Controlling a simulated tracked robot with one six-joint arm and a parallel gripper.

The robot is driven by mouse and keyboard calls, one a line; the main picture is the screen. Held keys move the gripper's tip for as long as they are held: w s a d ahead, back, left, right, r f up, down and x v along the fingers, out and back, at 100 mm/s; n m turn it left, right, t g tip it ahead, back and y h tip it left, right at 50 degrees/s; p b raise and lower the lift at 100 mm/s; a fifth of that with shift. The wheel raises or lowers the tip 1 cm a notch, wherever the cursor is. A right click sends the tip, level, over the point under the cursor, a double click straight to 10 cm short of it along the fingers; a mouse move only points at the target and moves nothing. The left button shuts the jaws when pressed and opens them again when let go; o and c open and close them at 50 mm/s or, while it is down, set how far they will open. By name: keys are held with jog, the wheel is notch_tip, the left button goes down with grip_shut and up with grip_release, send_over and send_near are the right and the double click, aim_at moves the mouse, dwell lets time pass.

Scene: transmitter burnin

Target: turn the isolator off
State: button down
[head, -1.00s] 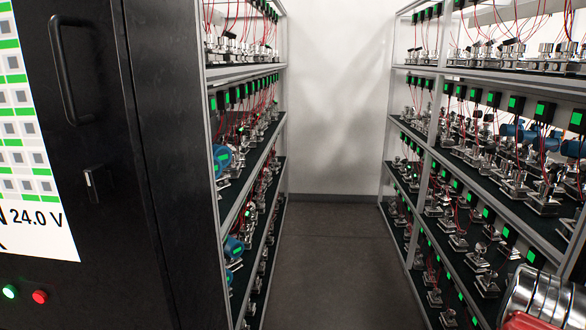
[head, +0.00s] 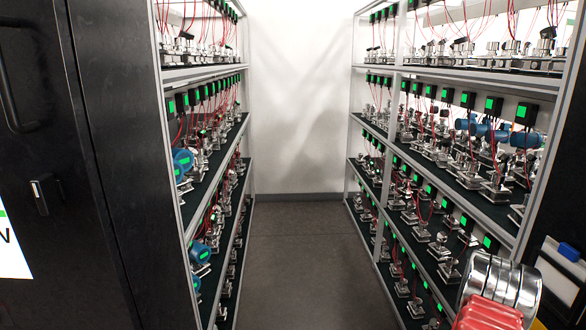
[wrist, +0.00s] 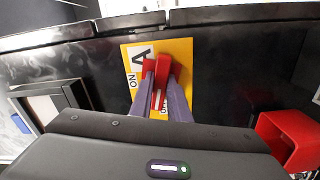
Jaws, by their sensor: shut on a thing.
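The isolator shows in the wrist view as a yellow plate (wrist: 186,52) on a black panel, with a red handle (wrist: 163,66) at its middle. The plate carries an "ON" mark and a large "A" on its left part; lettering below the handle is partly covered. My gripper (wrist: 161,82) is shut on the red handle, one grey-purple finger on each side of it. The gripper body hides the lower part of the plate. The isolator and the gripper's fingers are not visible in the head view; part of my arm shows there at the lower right.
In the head view, a black cabinet (head: 110,150) stands at left and racks of wired transmitters line both sides of a clear aisle (head: 300,240). A clipboard (head: 562,268) hangs at right. A red box-like part (wrist: 290,138) juts out at right in the wrist view.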

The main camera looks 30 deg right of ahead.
jog(key=shift+w+f+n, duration=0.1)
jog(key=shift+f+n, duration=0.05)
jog(key=shift+n, duration=1.55)
jog(key=c, duration=1)
grip_release()
jog(key=shift+v, duration=2.95)
